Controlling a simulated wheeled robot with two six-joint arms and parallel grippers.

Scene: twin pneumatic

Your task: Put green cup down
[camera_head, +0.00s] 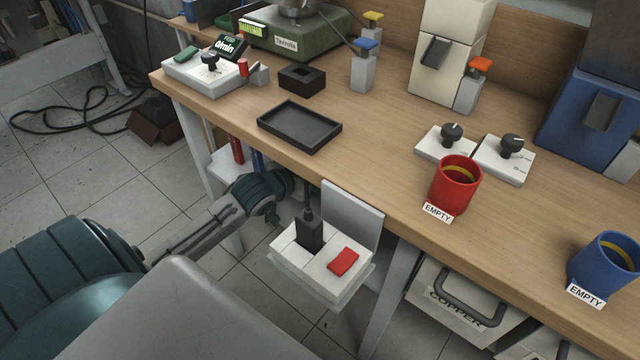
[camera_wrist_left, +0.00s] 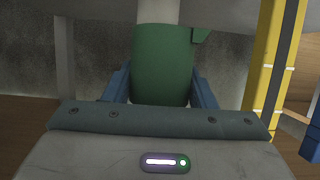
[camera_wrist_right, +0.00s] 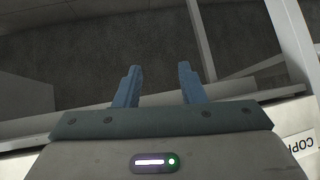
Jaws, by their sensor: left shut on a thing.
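The green cup (camera_wrist_left: 162,62) is between the blue fingers of my left gripper (camera_wrist_left: 161,85) in the left wrist view. The gripper is shut on it. Its base and whether it touches anything below are hidden. In the head view I cannot make out the held cup or the left gripper's fingers. My right gripper (camera_wrist_right: 157,70) is open and empty in the right wrist view, over grey floor.
The wooden bench (camera_head: 390,140) carries a red cup (camera_head: 457,187) and a blue cup (camera_head: 604,261), each beside an EMPTY label. A black tray (camera_head: 268,128) lies near the front edge. A white switch box (camera_head: 318,282) hangs at the bench front. Bare bench top lies right of the tray.

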